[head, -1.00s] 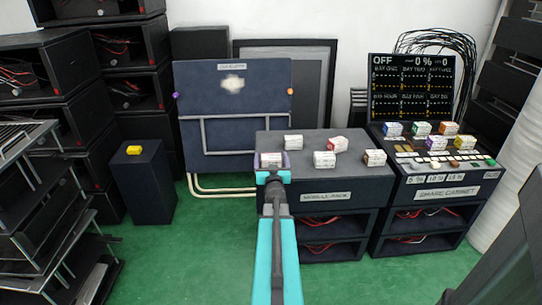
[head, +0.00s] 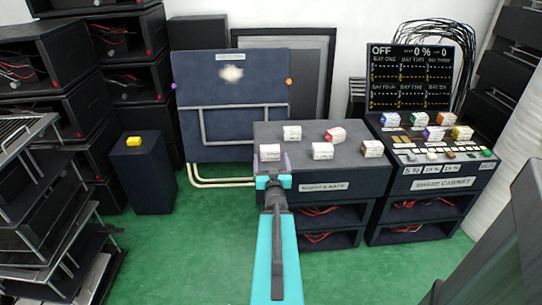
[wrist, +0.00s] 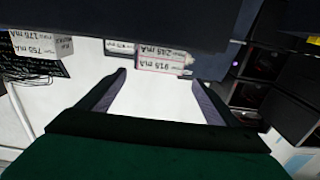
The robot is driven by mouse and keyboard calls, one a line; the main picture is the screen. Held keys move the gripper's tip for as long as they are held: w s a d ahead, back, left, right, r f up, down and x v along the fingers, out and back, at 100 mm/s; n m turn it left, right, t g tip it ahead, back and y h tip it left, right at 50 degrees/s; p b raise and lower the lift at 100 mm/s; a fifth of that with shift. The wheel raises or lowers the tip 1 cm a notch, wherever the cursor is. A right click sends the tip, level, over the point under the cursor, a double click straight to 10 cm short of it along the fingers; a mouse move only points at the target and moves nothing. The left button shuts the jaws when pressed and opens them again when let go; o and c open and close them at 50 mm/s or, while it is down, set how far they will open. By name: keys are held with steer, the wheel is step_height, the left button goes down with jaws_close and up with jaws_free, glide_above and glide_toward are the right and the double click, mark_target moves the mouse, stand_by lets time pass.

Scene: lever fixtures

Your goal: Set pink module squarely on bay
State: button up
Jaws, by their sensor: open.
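A white module with a faint pinkish tint (head: 270,153) stands at the front left corner of the module rack (head: 345,185); it is probably the pink module, but the colour is hard to tell. In the wrist view, which is upside down, my fingers (wrist: 160,95) are spread with nothing seen held. A white block marked 918 mA (wrist: 163,66) shows beyond them, apart from the fingertips. Which bay is meant cannot be told.
Other modules, including a white one (head: 322,151) and a red-sided one (head: 336,135), stand close by on the rack. The share cabinet (head: 445,183) at right carries several coloured modules. A yellow block (head: 133,141) sits on a pedestal at left. Green floor (head: 180,255) is open in front.

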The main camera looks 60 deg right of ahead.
steer(key=shift+s+a+r+p, duration=0.1)
steer(key=shift+s+a+p, duration=0.4)
steer(key=shift+p, duration=0.7)
steer(key=shift+a, duration=0.15)
steer(key=w+a+f+n+t+y, duration=0.2)
steer(key=w+a+f+y, duration=0.1)
steer(key=w+a, duration=0.65)
steer(key=w+a+f+n+g+y, duration=0.1)
steer(key=w+a+f+g+y, duration=0.15)
steer(key=a+f, duration=0.8)
steer(key=w+a+f+n+g+y, duration=0.2)
steer(key=a+f+g+y, duration=0.15)
steer(key=a+f, duration=0.7)
steer(key=s+a+f+n+g+y, duration=0.1)
steer(key=s+a+f+g+y, duration=0.2)
steer(key=a+f, duration=0.55)
steer(key=s+a+f+n+g+y, duration=0.1)
steer(key=s+a+g, duration=0.3)
steer(key=s+a, duration=0.6)
steer(key=s+a+f+n+g+y, duration=0.1)
steer(key=s+a+f+n+g, duration=0.2)
steer(key=s+a, duration=0.8)
steer(key=shift+s+a+f+n+g, duration=0.15)
steer(key=shift+s+n+g, duration=0.35)
steer(key=shift+s+g, duration=0.5)
